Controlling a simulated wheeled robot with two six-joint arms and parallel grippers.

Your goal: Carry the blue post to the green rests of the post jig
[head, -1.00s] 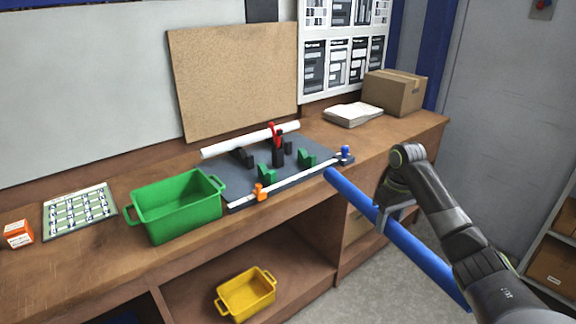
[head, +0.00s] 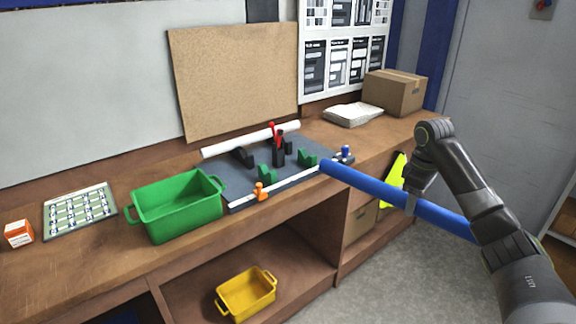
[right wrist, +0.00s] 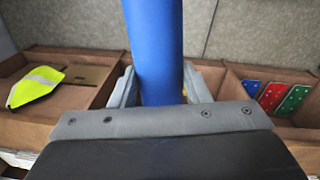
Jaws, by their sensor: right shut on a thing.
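My right gripper (head: 411,203) is shut on the blue post (head: 370,186) and holds it in the air in front of the workbench. The post runs from my right arm to the bench's front edge, its far end in front of the right end of the post jig. In the right wrist view the blue post (right wrist: 156,50) passes between the jaws (right wrist: 158,88). The grey post jig (head: 318,151) lies on the bench. Its green rests, one left (head: 266,173) and one right (head: 307,158), look empty. My left gripper does not show.
A white post (head: 225,147) lies on black rests at the jig's back. A green bin (head: 180,209) stands left of the jig.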

